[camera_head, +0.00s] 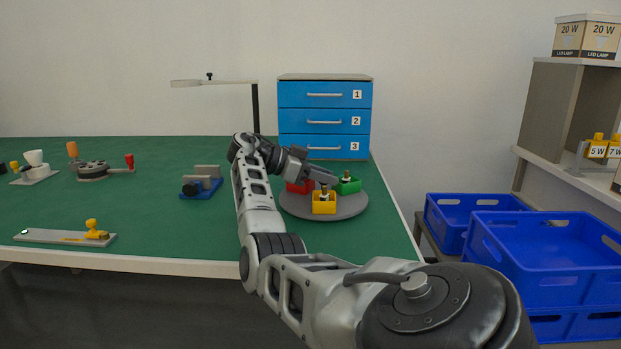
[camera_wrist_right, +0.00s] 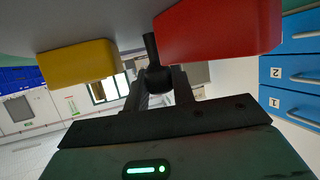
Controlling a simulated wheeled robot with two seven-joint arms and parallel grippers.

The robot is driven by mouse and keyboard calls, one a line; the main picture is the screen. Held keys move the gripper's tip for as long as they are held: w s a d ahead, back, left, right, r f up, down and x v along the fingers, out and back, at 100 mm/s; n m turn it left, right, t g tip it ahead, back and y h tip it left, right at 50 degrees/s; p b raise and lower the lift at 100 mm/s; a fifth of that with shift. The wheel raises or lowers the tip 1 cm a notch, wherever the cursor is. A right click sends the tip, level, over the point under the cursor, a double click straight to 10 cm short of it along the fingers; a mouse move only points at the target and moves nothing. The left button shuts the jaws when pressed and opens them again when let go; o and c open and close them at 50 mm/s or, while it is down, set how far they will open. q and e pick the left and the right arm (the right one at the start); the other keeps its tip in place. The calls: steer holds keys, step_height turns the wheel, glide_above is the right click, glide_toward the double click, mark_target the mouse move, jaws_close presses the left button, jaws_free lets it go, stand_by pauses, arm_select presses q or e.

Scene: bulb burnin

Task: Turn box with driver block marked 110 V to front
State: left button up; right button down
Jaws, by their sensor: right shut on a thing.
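A round grey turntable (camera_head: 345,208) stands on the right part of the green table. It bears a yellow box (camera_head: 324,207) at the front, a green box (camera_head: 351,187) at the right rear and a red box (camera_head: 298,187) at the left, partly hidden by my arm. Small blocks show in the yellow and green boxes; no 110 V marking is legible. My right gripper (camera_head: 328,178) is over the turntable. In the right wrist view its fingers are shut on a black knob (camera_wrist_right: 158,80) between the yellow box (camera_wrist_right: 78,64) and the red box (camera_wrist_right: 218,30). My left gripper is out of view.
A blue drawer cabinet (camera_head: 325,121) stands behind the turntable. A blue clamp-like fixture (camera_head: 201,188) and a lamp arm (camera_head: 215,82) are to the left. Blue crates (camera_head: 545,245) stand right of the table. The table's front middle is clear.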

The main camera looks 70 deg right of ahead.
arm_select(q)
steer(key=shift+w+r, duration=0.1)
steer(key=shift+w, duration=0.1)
arm_select(e)
steer(key=shift+s, duration=0.1)
steer(key=c, duration=1.2)
jaws_free()
